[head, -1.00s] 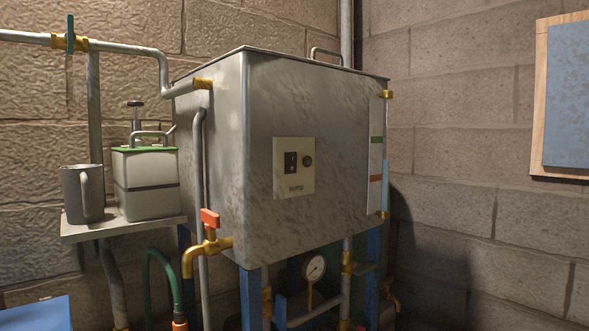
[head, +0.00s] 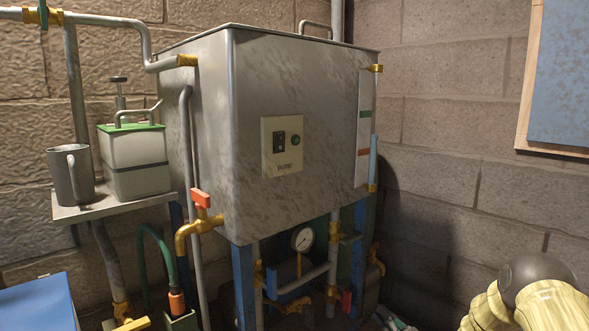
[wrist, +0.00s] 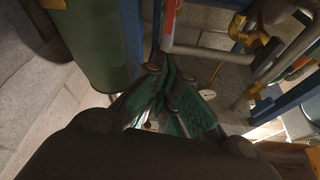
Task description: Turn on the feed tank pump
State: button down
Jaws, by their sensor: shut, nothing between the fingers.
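The feed tank (head: 300,90) is a large grey metal box on blue legs in the head view. On its front is a cream pump panel (head: 282,158) labelled "pump", with a black rocker switch (head: 279,142) and a dark green round lamp (head: 295,140) that looks unlit. Which way the switch is set is too small to tell. My gripper (wrist: 165,85) shows in the wrist view with its fingers together and empty, pointing toward pipes and blue frame bars. The gripper is outside the head view, and the switch is not visible in the wrist view.
A red-handled brass tap (head: 200,212) sticks out below the tank's left corner. A pressure gauge (head: 303,239) and pipes are underneath. A shelf (head: 115,206) at left holds a grey mug (head: 70,175) and a green-topped canister (head: 135,160). The space before the panel looks clear.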

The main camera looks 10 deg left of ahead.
aim_at(280, 143)
jog(key=s+a+r+m+g+p, duration=0.1)
jog(key=s+a+r+m+p, duration=0.3)
jog(key=s+r+p, duration=0.5)
jog(key=s+a+r+m+g+p, duration=0.1)
jog(key=s+a+r+m+p, duration=0.3)
jog(key=r, duration=2.4)
jog(key=s+a+r+m+g+h+p, duration=0.1)
jog(key=s+a+r+m+p, duration=0.3)
jog(key=s+r+p, duration=1)
notch_tip(280, 143, up, 5)
jog(key=m+p, duration=0.2)
jog(key=shift+s+a+m, duration=0.25)
jog(key=shift+s+m, duration=0.05)
jog(key=p+x, duration=0.1)
jog(key=x, duration=1.3)
jog(key=shift+p, duration=0.3)
jog(key=shift+r, duration=0.1)
